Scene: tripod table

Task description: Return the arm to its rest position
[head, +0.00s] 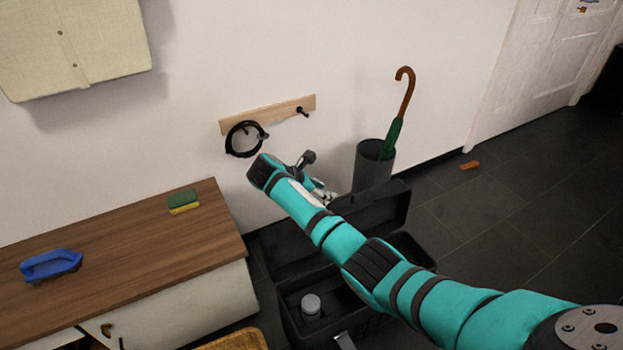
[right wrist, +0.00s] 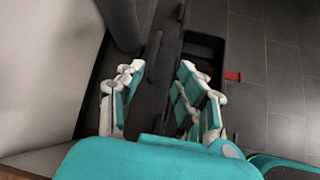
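My right arm (head: 345,245), teal with dark bands, reaches from the lower right of the head view up toward the wall. Its gripper (head: 322,190) is partly hidden behind the wrist. In the right wrist view the two fingers of my right gripper (right wrist: 157,90) stand well apart with nothing between them. The gripper is over the area of an open black toolbox (head: 285,262), which my arm partly covers. My left arm and left gripper are not in view.
A wooden peg rail (head: 282,110) on the wall holds a black coil (head: 231,138). An umbrella (head: 392,138) stands in a grey bin (head: 372,172). A wooden-topped cabinet (head: 120,235) at left bears a blue brush (head: 50,265) and a sponge (head: 183,201). Dark floor at right is mostly clear.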

